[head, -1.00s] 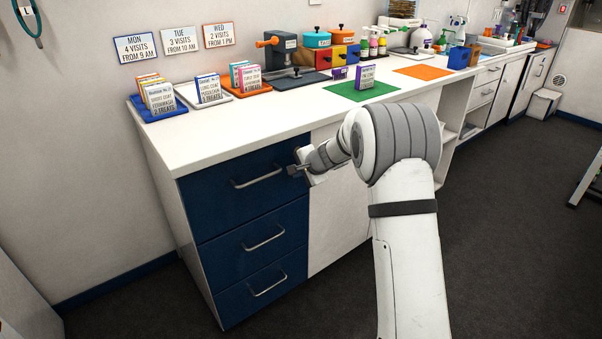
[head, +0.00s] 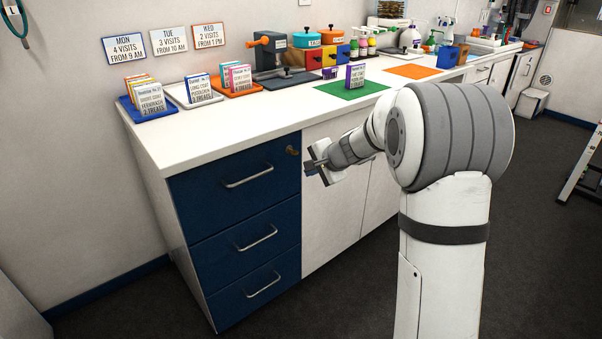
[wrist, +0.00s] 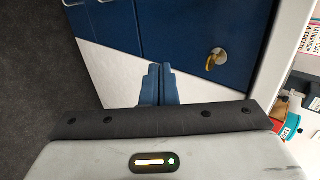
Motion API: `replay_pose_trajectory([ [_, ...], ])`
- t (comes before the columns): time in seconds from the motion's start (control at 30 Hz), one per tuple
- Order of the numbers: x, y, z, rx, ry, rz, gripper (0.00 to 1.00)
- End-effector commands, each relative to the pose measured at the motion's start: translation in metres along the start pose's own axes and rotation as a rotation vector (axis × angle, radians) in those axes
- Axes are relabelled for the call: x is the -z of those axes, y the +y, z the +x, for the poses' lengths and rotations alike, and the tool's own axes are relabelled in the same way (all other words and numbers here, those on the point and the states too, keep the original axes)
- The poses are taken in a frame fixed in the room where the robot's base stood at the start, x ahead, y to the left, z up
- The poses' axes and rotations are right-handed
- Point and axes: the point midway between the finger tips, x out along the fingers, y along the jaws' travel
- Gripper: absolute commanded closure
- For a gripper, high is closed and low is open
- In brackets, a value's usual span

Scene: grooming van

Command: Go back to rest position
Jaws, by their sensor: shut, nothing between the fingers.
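My gripper (head: 312,168) is shut and empty. In the head view it hangs in front of the white cabinet door, just right of the blue drawer unit (head: 216,192) and apart from it. In the wrist view the two fingertips (wrist: 160,70) lie together, with the blue drawer front above them. A brass knob or key (wrist: 216,59) sits at the upper right corner of the top drawer; it also shows in the head view (head: 292,151). All three drawers look closed.
The white counter (head: 230,125) holds card boxes in coloured trays (head: 150,112), a green mat (head: 350,91), an orange mat (head: 412,71) and bottles. Dark floor (head: 540,240) at right is clear.

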Motion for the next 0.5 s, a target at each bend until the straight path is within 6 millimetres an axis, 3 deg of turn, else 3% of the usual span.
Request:
replay_pose_trajectory([
  [0.27, -0.011, -0.008, -0.039, -0.014, -0.012, -0.04, 1.0],
  [0.37, -0.033, -0.018, -0.081, -0.052, -0.038, -0.133, 1.0],
  [0.5, -0.078, -0.024, -0.162, -0.149, -0.09, -0.33, 1.0],
])
